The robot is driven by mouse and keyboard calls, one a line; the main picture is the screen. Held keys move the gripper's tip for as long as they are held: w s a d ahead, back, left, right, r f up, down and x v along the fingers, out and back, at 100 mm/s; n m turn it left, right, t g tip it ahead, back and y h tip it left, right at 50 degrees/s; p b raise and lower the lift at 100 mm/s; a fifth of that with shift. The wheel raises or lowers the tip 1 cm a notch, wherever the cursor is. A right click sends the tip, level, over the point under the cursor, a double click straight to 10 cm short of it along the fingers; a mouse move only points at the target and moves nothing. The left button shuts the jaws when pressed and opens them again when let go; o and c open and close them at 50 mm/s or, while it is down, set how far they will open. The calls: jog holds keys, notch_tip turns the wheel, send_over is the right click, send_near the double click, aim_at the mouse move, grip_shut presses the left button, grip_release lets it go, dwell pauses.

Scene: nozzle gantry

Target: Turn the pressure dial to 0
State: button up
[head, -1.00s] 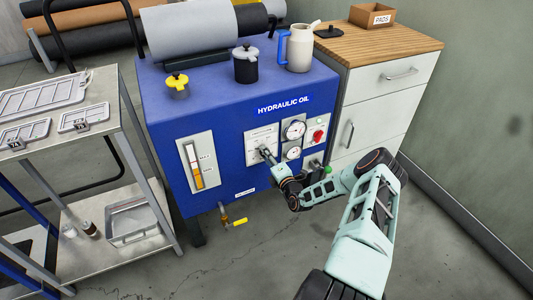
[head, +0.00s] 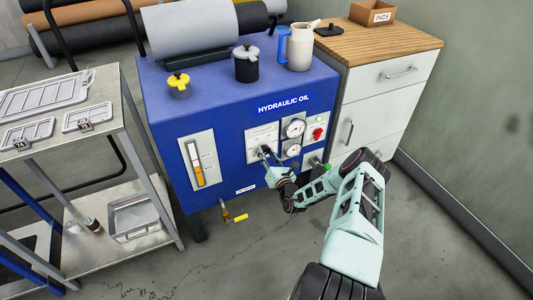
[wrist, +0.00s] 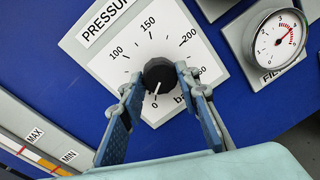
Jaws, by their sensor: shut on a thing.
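The pressure dial's black knob (wrist: 160,74) stands on a white scale plate (wrist: 95,65), lettered PRESSURE, with numbers from 0 at the bottom round past 100, 150 and 200. Its white pointer line points down, close to the 0 mark. My gripper (wrist: 159,79) is shut on the knob, with one blue-padded finger on each side. The fingers hide parts of the scale at lower left and right. In the head view the plate (head: 262,133) is on the blue hydraulic oil unit's front, with my gripper (head: 264,153) at it; the knob is mostly hidden there.
A filter gauge (wrist: 279,37) is right of the dial in the wrist view, and a level gauge (head: 198,160) is left of it in the head view. A red knob (head: 318,132) is on the right. A yellow-handled valve (head: 238,218) hangs below.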

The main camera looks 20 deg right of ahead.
jog(key=shift+n, duration=1.4)
jog(key=shift+d, duration=0.1)
jog(key=o, duration=1.2)
jog(key=shift+c, duration=0.2)
jog(key=s, duration=1.2)
jog(key=shift+a+r, duration=0.15)
jog(key=shift+a, duration=0.15)
